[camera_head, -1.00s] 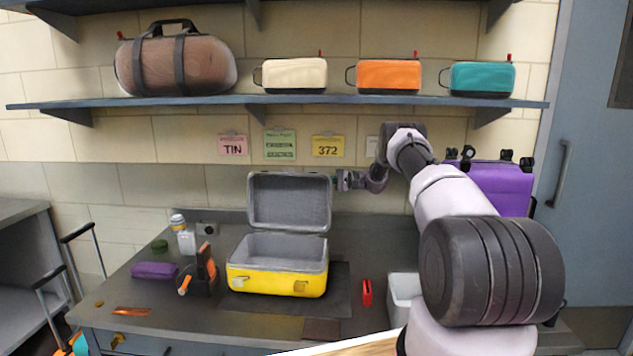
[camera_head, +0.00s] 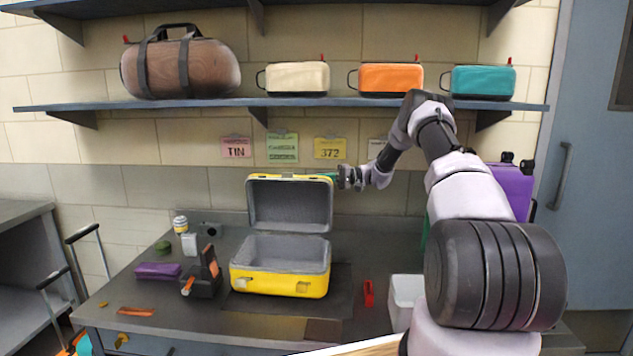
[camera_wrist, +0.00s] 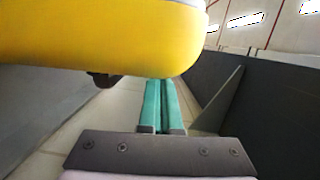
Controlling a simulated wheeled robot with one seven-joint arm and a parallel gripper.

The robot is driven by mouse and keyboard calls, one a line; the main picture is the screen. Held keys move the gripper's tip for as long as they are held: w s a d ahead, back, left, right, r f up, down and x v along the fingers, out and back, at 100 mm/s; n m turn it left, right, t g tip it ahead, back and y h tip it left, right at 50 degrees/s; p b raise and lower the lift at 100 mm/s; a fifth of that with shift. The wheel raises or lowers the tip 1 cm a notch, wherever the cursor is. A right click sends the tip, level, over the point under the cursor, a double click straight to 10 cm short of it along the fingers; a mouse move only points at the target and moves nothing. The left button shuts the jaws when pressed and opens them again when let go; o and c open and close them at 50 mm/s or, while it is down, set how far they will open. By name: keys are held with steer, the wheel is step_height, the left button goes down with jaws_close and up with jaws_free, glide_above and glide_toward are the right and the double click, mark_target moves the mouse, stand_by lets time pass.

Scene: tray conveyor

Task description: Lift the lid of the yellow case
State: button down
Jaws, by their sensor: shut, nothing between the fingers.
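The yellow case (camera_head: 278,284) stands on the workbench, its grey-lined inside empty. Its lid (camera_head: 290,204) is raised, standing about upright at the back of the case. My gripper (camera_head: 334,177) is shut and empty at the lid's upper right corner. In the wrist view my gripper (camera_wrist: 163,90) shows its two green fingers side by side. The yellow shell (camera_wrist: 110,45) in that view fills the upper left, close to the fingertips. I cannot tell whether the fingers touch it.
A dark caddy (camera_head: 204,278), purple pouch (camera_head: 158,271) and white bottle (camera_head: 189,244) stand left of the case. A red item (camera_head: 368,293) and white bin (camera_head: 403,297) are to the right. A shelf (camera_head: 350,102) with bags runs above.

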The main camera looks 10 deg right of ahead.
mark_target(315, 179)
steer(key=shift+s+a+r+n+h, duration=0.1)
steer(key=shift+s+a+n, duration=0.15)
steer(key=shift+s, duration=0.25)
steer(key=shift+s+a+r+n+h, duration=0.15)
steer(key=shift+s+n, duration=0.15)
steer(key=shift+s, duration=0.2)
steer(key=shift+s+a+r+n+h, duration=0.15)
steer(key=shift+s+n, duration=0.1)
steer(key=shift+s, duration=0.25)
steer(key=shift+d, duration=0.1)
